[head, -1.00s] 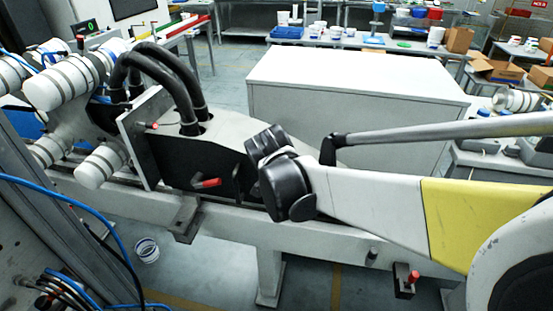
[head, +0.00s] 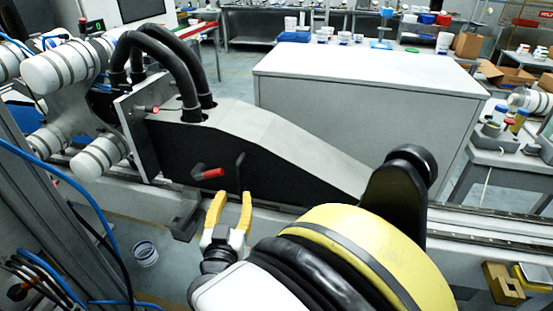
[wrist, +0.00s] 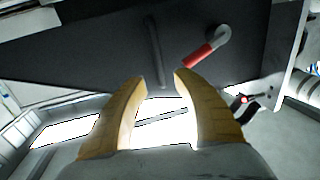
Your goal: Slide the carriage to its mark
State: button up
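The carriage (head: 270,147) is a grey-topped housing with a black side, sitting on a long rail (head: 480,225). Its upright end plate is at the left, with two black hoses rising from its top. A red-tipped lever (head: 210,173) and a dark bar handle (head: 240,172) stick out of the black side. In the wrist view the bar handle (wrist: 154,52) and the red lever (wrist: 199,55) lie beyond the fingertips. My gripper (head: 230,197) is open, with yellow fingers apart and nothing between them, just in front of and below the handle. I cannot make out the mark.
A dark bracket block (head: 184,215) sits below the end plate. A brass-coloured block (head: 502,284) is at the rail's front right. A large white cabinet (head: 370,120) stands behind.

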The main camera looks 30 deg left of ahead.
aim_at(239, 179)
jog(key=b+x, duration=0.2)
jog(key=x, duration=0.6)
jog(key=shift+w+a, duration=0.1)
jog(key=shift+w, duration=0.1)
jog(key=shift+c, duration=0.4)
